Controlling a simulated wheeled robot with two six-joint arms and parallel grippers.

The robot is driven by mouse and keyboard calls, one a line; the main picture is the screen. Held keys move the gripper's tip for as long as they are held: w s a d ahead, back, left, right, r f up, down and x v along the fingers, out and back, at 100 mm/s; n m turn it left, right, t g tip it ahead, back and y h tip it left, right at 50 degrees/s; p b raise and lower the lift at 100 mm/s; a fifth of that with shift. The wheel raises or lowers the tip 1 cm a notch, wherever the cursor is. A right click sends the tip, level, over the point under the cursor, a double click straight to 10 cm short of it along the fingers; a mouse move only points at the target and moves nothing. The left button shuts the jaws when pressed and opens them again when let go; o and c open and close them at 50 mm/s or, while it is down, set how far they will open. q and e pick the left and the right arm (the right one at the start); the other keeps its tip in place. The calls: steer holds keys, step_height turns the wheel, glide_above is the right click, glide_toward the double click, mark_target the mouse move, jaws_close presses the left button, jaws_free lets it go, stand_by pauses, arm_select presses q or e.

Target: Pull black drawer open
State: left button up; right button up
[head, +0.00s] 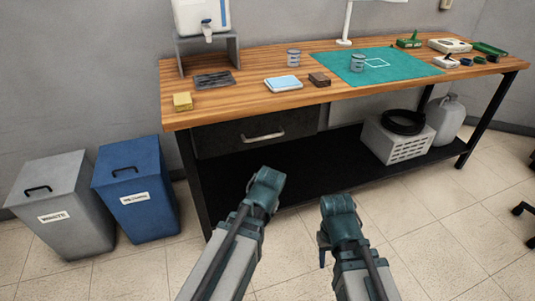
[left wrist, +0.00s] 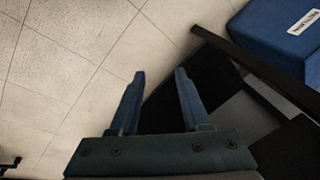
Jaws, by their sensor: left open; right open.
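The black drawer (head: 222,139) hangs under the left part of the wooden workbench. It looks closed. Its pale bar handle (head: 262,137) sits on its front face. In the left wrist view, my left gripper (left wrist: 161,78) is open with nothing between its two fingers. In the head view the left arm's end is below the drawer and nearer to me, and its fingers are hidden. My right gripper (head: 323,252) is open, pointing down right of the left arm, and apart from the drawer. The drawer is not clearly seen in the left wrist view.
A black lower shelf (head: 320,165) holds a white crate (head: 385,143). Grey (head: 65,205) and blue (head: 140,195) bins stand at left. Floor in front is clear.

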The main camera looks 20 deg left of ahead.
arm_select(q)
step_height(320, 180, down, 2)
steer(key=w+a+t+y+b, duration=0.1)
steer(key=w+a+b, duration=0.1)
steer(key=w, duration=0.1)
steer(key=m+t+y, duration=0.5)
steer(key=m+t, duration=0.5)
glide_toward(266, 137)
steer(key=b+x, duration=0.3)
steer(key=x, duration=0.7)
steer(key=shift+w+a+f, duration=0.15)
steer(key=shift+w+f, duration=0.05)
steer(key=shift+w, duration=0.1)
arm_select(e)
step_height(266, 137, down, 7)
arm_select(q)
steer(key=shift+c, duration=0.2)
arm_select(e)
steer(key=shift+r, duration=0.1)
arm_select(q)
jaws_close()
